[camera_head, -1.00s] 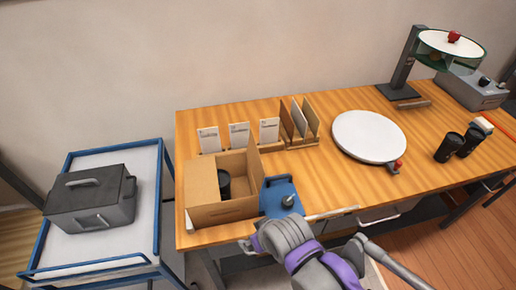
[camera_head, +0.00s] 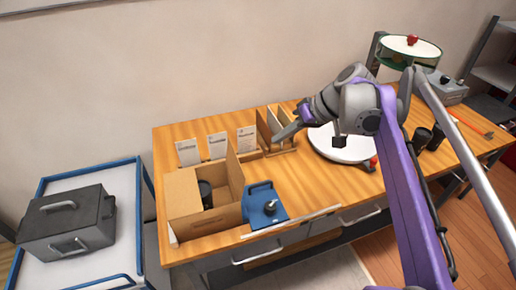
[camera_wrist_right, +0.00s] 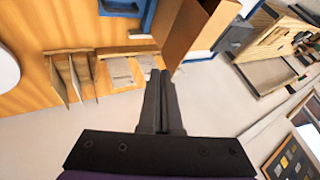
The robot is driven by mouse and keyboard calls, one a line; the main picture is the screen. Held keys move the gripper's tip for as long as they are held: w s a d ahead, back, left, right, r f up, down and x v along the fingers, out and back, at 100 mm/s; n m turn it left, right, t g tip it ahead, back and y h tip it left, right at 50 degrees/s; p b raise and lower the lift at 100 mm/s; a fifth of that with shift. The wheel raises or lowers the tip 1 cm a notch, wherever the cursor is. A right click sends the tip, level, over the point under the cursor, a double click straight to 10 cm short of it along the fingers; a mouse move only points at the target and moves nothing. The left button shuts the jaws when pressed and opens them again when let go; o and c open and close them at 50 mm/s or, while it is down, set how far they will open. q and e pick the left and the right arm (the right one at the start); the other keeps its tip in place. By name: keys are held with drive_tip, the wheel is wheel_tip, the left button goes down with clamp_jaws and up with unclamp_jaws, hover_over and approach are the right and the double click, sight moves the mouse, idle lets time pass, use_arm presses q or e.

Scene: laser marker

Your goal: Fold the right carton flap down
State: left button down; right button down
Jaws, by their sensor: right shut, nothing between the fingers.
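The open brown carton (camera_head: 196,228) stands at the left front of the wooden table with a black cylinder (camera_head: 204,194) inside. Its right flap (camera_head: 234,168) stands upright above the right wall. In the wrist view a brown panel of the carton, likely the flap (camera_wrist_right: 184,34), shows just beyond the fingertips. My right gripper (camera_head: 277,138) is shut and empty, raised to the right of the flap and apart from it, in front of the folder rack. Its closed fingers (camera_wrist_right: 158,76) point toward the carton side in the wrist view. My left gripper is not in view.
A blue device (camera_head: 264,206) stands right of the carton. Several white cards (camera_head: 217,146) and a folder rack (camera_head: 265,128) are behind. A white turntable (camera_head: 335,150) lies to the right. A grey case (camera_head: 68,222) sits on the cart at left.

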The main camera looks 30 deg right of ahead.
approach(234, 168)
wheel_tip(234, 168, down, 3)
drive_tip(key=w+d, duration=0.3)
drive_tip(key=a, duration=0.1)
drive_tip(key=a+r, duration=0.1)
drive_tip(key=a, duration=0.1)
drive_tip(key=shift+w+a, duration=0.1)
drive_tip(key=shift+a, duration=0.2)
